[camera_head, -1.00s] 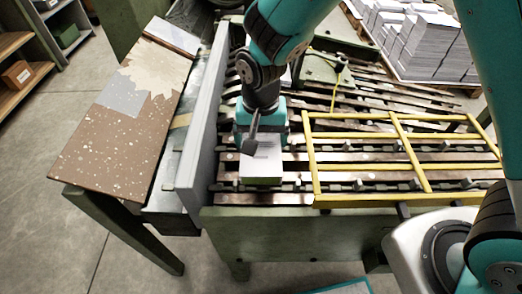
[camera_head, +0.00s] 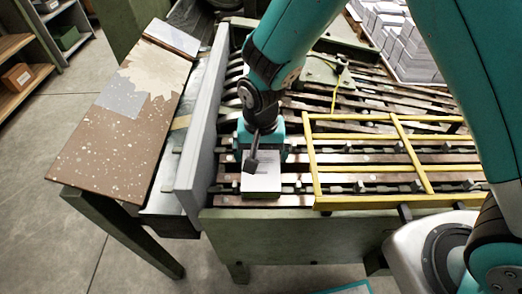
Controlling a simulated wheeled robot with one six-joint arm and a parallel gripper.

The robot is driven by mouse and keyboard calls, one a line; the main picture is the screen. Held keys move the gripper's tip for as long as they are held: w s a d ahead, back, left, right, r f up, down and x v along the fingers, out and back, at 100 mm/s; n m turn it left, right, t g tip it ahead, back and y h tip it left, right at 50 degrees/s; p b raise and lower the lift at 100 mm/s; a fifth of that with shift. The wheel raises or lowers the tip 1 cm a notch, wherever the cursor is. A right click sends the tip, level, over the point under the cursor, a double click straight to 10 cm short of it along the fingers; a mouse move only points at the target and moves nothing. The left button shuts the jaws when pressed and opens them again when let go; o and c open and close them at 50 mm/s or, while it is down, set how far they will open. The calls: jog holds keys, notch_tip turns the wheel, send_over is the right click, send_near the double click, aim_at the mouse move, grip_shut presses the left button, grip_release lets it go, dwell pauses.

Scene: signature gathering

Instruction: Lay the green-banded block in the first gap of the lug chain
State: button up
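The block (camera_head: 261,184) is a pale stack with a printed top. It sits below my gripper (camera_head: 262,158) at the left end of the lug chain (camera_head: 228,200), just right of the grey side wall. My gripper points down over its far part and appears shut on it; the fingertips are largely hidden. A dark tool part hangs in front of the block's top. The green band is hard to make out now. The block's near end lies over the front row of lugs; I cannot tell whether it touches the chain or hangs just above it.
A yellow guard frame (camera_head: 318,175) covers the chain right of the block. A grey upright wall (camera_head: 203,130) stands close on the left, with a speckled brown board (camera_head: 85,150) beyond it. White paper stacks (camera_head: 410,45) stand at the back right.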

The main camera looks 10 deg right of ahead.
aim_at(261, 152)
notch_tip(261, 152, up, 12)
jog(key=p, duration=0.1)
jog(key=s+d+r+n+y, duration=0.2)
jog(key=s+d+r+n, duration=0.1)
jog(key=s+r, duration=0.3)
jog(key=s+d+r+n+y, duration=0.2)
jog(key=s+d+r+n, duration=0.2)
jog(key=s, duration=0.7)
notch_tip(261, 152, up, 2)
jog(key=shift+r+n, duration=0.2)
jog(key=shift+n, duration=1)
